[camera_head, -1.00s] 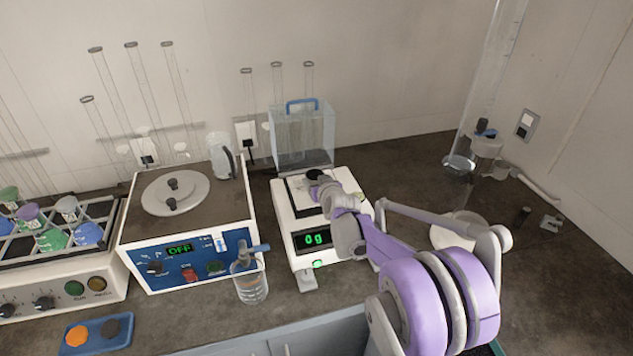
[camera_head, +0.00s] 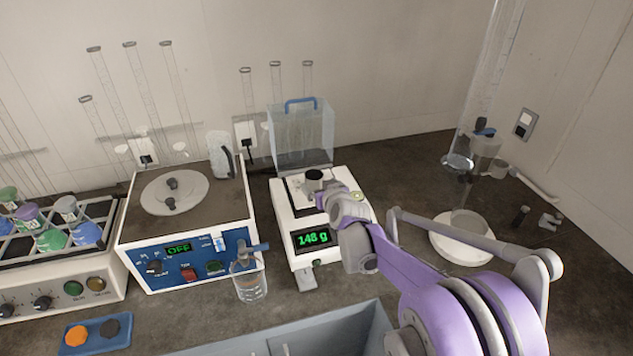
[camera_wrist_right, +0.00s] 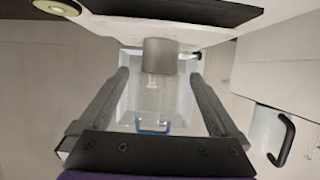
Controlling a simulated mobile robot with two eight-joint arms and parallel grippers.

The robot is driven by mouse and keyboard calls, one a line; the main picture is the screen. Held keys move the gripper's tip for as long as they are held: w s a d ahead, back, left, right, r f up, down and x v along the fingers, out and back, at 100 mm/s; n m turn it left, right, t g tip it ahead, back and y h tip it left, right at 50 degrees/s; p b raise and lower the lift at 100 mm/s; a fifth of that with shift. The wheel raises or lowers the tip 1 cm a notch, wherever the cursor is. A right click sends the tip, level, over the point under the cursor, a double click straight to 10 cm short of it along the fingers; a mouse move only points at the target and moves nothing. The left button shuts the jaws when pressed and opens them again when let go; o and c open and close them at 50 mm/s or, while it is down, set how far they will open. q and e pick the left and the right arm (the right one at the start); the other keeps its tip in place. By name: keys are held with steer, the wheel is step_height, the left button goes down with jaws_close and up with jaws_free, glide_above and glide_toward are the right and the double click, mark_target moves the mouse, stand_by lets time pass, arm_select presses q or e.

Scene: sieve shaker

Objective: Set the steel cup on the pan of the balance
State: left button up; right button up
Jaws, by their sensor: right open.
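The steel cup (camera_head: 314,177) stands upright on the dark pan (camera_head: 296,192) of the white balance (camera_head: 297,257). The green display reads 148 g. My right gripper (camera_head: 331,191) is just in front and to the right of the cup; its fingers are hard to make out in the head view. In the right wrist view, the gripper (camera_wrist_right: 160,76) is open, and the cup (camera_wrist_right: 160,54) shows past its fingertips, with nothing held. My left gripper is not in view.
A clear box with a blue handle (camera_head: 301,103) is behind the balance. A round white plate (camera_head: 447,248) is at the right.

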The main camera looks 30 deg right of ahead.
steer(key=v, duration=0.7)
steer(key=s+a+f+n+g+y, duration=0.1)
steer(key=s+a+f+g+y, duration=0.1)
steer(key=s+a, duration=0.5)
steer(key=s+a+f+n+g+y, duration=0.1)
steer(key=s+a+f+g, duration=0.15)
steer(key=s+a, duration=0.45)
steer(key=s+a+f+g, duration=0.1)
steer(key=s+a+f, duration=0.1)
steer(key=s, duration=0.5)
steer(key=s+a+f+g, duration=0.2)
steer(key=s+f, duration=0.2)
steer(key=s, duration=0.3)
steer(key=shift+n, duration=0.4)
steer(key=shift+w+f, duration=0.1)
